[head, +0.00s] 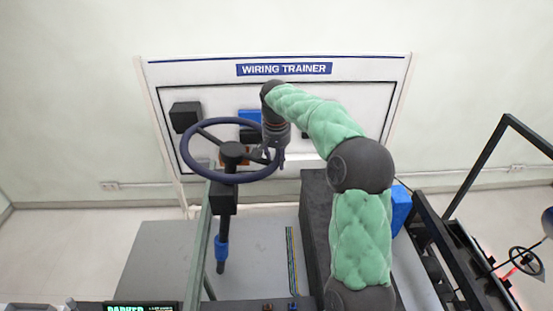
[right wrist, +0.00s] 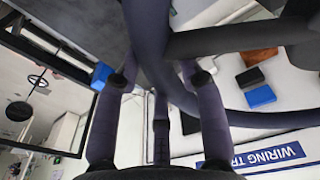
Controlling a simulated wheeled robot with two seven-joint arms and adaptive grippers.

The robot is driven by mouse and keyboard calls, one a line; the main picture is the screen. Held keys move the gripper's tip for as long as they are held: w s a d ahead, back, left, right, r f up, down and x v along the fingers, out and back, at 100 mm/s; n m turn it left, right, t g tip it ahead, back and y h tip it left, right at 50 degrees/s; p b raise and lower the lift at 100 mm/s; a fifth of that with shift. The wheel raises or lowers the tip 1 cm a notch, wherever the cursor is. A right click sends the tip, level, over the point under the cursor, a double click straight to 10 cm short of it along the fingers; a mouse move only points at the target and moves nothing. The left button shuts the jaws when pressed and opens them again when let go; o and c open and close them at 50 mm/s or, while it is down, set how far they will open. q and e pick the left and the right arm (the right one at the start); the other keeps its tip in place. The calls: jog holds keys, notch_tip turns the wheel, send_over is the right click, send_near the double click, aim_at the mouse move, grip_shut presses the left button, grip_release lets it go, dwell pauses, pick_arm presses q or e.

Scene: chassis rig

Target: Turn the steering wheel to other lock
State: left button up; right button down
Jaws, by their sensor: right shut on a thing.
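The steering wheel (head: 184,150) is a dark blue ring on a black hub (head: 232,151) and column (head: 221,225), left of centre in the head view. My right gripper (head: 276,157) reaches down from above and is shut on the right side of its rim. In the right wrist view, the rim (right wrist: 149,35) passes between the two fingers of the gripper (right wrist: 155,75), with a dark spoke (right wrist: 240,40) running off to the right. The gripper hides part of the rim in the head view. My left gripper is not in view.
A white wiring trainer board (head: 365,75) with black and blue blocks stands behind the wheel. A long black box (head: 313,215) lies right of the column. A black frame (head: 480,175) and a small wheel (head: 525,261) are at the far right. A lit display (head: 140,307) is at the bottom.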

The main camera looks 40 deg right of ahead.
jog(key=c, duration=0.7)
grip_release()
jog(key=shift+c, duration=0.2)
jog(key=shift+w+d+f, duration=0.1)
jog(key=shift+d, duration=0.05)
notch_tip(320, 180, up, 12)
jog(key=a, duration=0.1)
jog(key=shift+s, duration=0.35)
jog(key=shift+a, duration=0.1)
jog(key=shift+f, duration=0.1)
